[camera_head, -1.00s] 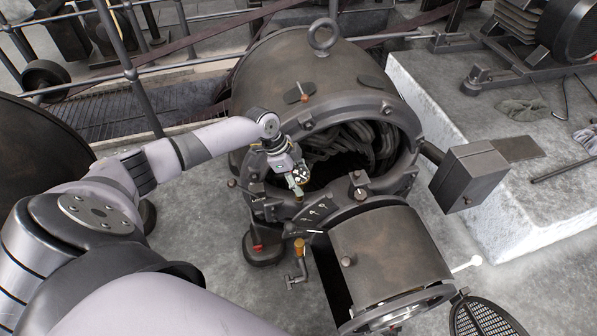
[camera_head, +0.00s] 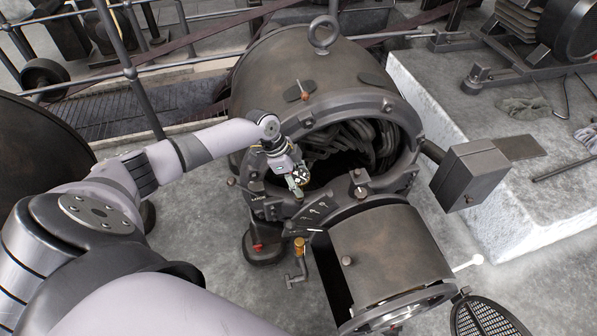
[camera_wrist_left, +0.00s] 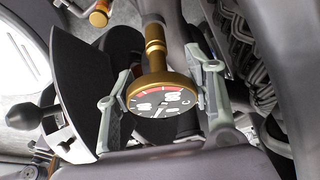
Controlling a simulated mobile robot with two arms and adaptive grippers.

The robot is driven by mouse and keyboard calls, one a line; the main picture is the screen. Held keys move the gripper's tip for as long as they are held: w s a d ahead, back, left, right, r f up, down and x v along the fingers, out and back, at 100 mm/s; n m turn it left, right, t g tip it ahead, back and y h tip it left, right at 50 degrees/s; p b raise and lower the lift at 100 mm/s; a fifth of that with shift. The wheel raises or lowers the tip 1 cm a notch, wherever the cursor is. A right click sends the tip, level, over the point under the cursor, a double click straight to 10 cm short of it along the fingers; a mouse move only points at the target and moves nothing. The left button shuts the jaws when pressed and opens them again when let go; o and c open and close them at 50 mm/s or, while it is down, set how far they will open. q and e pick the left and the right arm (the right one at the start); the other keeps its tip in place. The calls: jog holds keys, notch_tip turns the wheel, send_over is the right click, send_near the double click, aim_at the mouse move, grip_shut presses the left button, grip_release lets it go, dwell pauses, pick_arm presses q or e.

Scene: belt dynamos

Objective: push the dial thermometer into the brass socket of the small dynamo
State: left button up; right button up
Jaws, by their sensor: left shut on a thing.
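The dial thermometer (camera_wrist_left: 158,100) has a round white, black and red face in a brass rim, with a brass stem (camera_wrist_left: 152,38) pointing up in the left wrist view. My left gripper (camera_wrist_left: 165,76) is shut on it, one finger on each side of the dial. In the head view the left gripper (camera_head: 298,179) is in front of the open end of the dark dynamo (camera_head: 262,85), near its lower rim. The thermometer is too small to make out clearly there. I cannot tell where the stem's end sits relative to the brass socket. My right gripper is not in view.
A brass-topped pipe fitting (camera_head: 299,246) stands below the gripper. A dark curved cover (camera_head: 390,247) is at the front right, and a grey box (camera_head: 468,176) juts out at the right. A pale stone plinth (camera_head: 440,120) lies behind the box.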

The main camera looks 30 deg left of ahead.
pick_arm(q)
jog(key=o, duration=1.3)
jog(key=shift+f, duration=0.1)
jog(key=shift+c, duration=0.2)
jog(key=v, duration=0.7)
jog(key=shift+s+a+r, duration=0.1)
jog(key=shift+r, duration=0.15)
jog(key=shift+f, duration=0.1)
